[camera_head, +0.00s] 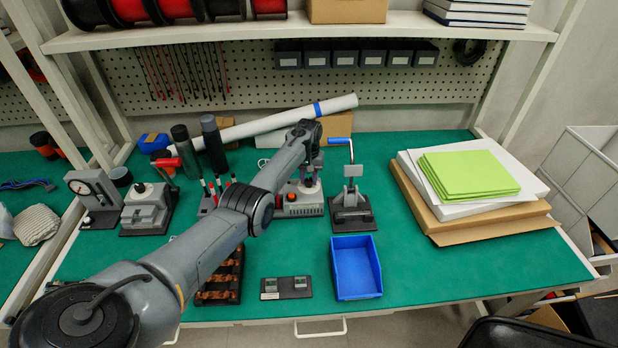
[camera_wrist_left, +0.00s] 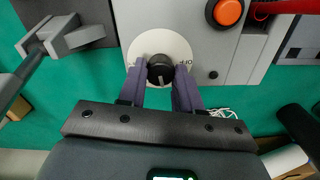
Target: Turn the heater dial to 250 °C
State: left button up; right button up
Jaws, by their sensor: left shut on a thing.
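The scale's print is mostly hidden or too small to read. My left gripper (camera_wrist_left: 160,76) is shut on the dial, one finger on each side. In the head view my left gripper (camera_head: 309,168) is over the heater. My right gripper is not seen.
A press with a blue handle (camera_head: 340,141) stands just right of the heater. A blue bin (camera_head: 356,268) and a small dark fixture (camera_head: 286,288) lie in front. An orange button (camera_wrist_left: 228,11) sits near the dial. Green sheets (camera_head: 468,174) lie on boxes at right.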

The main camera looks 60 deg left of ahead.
pick_arm(q)
jog(key=shift+m, duration=0.6)
jog(key=shift+m+p, duration=0.5)
jog(key=shift+m, duration=0.5)
jog(key=m, duration=0.3)
jog(key=shift+m, duration=0.7)
jog(key=o, duration=1)
jog(key=shift+o, duration=0.2)
